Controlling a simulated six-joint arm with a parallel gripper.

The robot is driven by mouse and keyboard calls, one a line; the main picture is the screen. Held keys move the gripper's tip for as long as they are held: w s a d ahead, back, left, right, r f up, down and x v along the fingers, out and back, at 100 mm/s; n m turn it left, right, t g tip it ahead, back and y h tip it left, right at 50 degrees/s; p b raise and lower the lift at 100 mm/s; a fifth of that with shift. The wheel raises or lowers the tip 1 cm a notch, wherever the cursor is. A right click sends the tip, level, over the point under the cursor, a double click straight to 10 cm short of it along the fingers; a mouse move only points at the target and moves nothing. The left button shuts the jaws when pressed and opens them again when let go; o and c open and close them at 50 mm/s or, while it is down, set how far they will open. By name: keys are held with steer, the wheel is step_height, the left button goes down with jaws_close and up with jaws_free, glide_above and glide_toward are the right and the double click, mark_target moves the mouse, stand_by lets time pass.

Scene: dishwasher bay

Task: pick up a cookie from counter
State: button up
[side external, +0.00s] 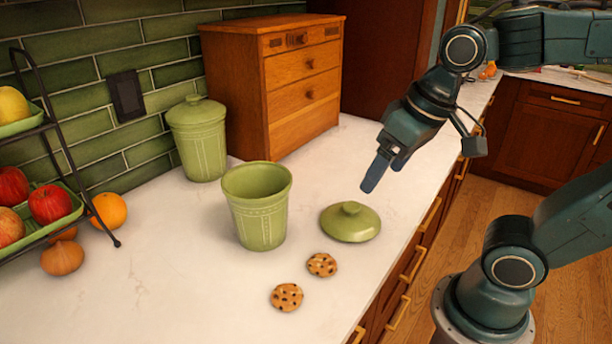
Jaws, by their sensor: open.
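Two round cookies with dark chips lie flat on the white counter (170,290) in the side external view. One cookie (321,265) lies in front of the open green jar, and the other cookie (286,297) lies nearer the camera and to the left. My gripper (377,178) is open and empty, pointing down and to the left. It is in the air above and to the right of the cookies, near the green lid. The fingers overlap from this angle, so the gap between them is hard to see.
The open green jar (259,217) stands left of its lid (350,222), which lies on the counter. A closed green jar (197,140) and a wooden drawer box (300,87) stand behind. A fruit rack (62,148) is at left. Counter left of the cookies is clear.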

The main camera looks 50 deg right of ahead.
steer(key=w+a+f+m+g, duration=0.3)
steer(key=w+a+f+g, duration=0.1)
steer(key=w+a+f, duration=0.1)
steer(key=w+a, duration=0.1)
steer(key=w, duration=0.1)
steer(key=shift+w+f+m, duration=0.3)
steer(key=shift+w, duration=0.1)
glide_above(322, 262)
steer(key=shift+f, duration=4.3)
steer(key=shift+f, duration=2.55)
steer(key=shift+c, duration=0.5)
steer(key=c, duration=0.6)
